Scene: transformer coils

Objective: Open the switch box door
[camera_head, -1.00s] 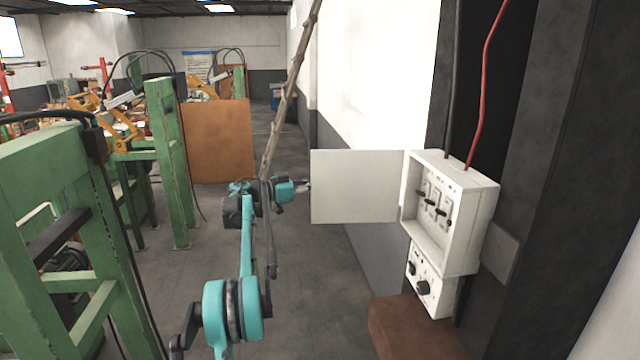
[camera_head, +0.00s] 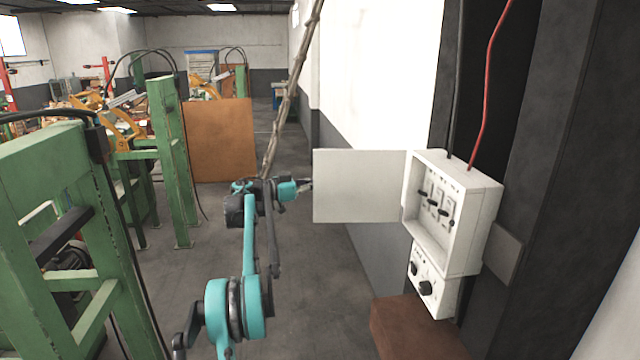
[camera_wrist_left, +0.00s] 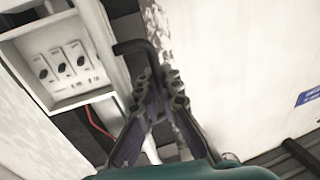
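The white switch box (camera_head: 484,230) is on the dark column at right. Its white door (camera_head: 357,187) stands wide open, swung out to the left of the box. Switches show inside the box; the box also shows at upper left in the left wrist view (camera_wrist_left: 108,72). My left gripper (camera_head: 306,185) is at the door's free edge, at mid height. In the left wrist view, its fingers (camera_wrist_left: 157,76) come together around the end of a dark bent handle (camera_wrist_left: 131,46), with only a narrow gap. My right gripper is not in view.
A lower control box (camera_head: 433,285) with knobs is under the switch box. A brown block (camera_head: 405,325) stands below it. Green machine frames (camera_head: 172,160) stand at left, with an orange-brown panel (camera_head: 217,140) behind. Grey floor (camera_head: 325,290) is open in the middle.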

